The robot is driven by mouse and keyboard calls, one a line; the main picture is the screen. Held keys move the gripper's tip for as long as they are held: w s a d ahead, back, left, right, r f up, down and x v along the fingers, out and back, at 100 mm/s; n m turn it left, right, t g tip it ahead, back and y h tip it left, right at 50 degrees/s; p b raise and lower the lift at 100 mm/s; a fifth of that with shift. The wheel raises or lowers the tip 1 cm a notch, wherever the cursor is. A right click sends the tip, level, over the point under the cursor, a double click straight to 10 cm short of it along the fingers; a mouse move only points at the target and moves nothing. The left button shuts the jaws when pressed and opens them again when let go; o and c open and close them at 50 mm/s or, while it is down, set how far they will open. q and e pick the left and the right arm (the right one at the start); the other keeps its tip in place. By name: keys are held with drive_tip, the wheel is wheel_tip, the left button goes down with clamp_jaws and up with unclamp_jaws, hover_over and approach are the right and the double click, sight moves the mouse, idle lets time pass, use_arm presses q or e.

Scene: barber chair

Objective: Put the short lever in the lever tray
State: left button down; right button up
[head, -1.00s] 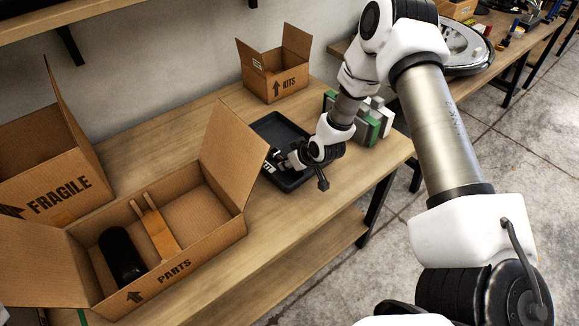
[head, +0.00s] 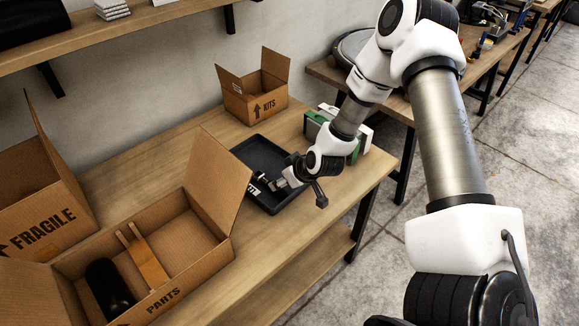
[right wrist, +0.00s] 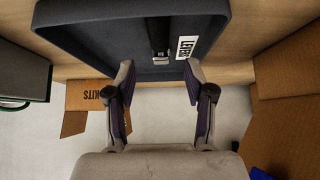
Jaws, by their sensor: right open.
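The lever tray (head: 236,155) is a dark, shallow tray on the workbench, with a white label reading LEVERS (right wrist: 188,47) on it. A short dark lever (right wrist: 158,35) with a metal end shows against the tray (right wrist: 85,50) in the right wrist view. My left gripper is not in view.
The open PARTS box (head: 190,275) holds a black cylinder (head: 108,290) and a tan wooden piece (head: 146,258). The FRAGILE box (head: 50,215) stands left, the KITS box (head: 255,100) behind the tray. A green-and-white object (head: 322,128) is right of the tray.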

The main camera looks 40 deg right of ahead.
use_arm(q)
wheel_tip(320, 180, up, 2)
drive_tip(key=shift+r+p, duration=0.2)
drive_tip(key=shift+p, duration=0.6)
use_arm(e)
drive_tip(key=v, duration=0.5)
drive_tip(key=shift+s+r, duration=0.1)
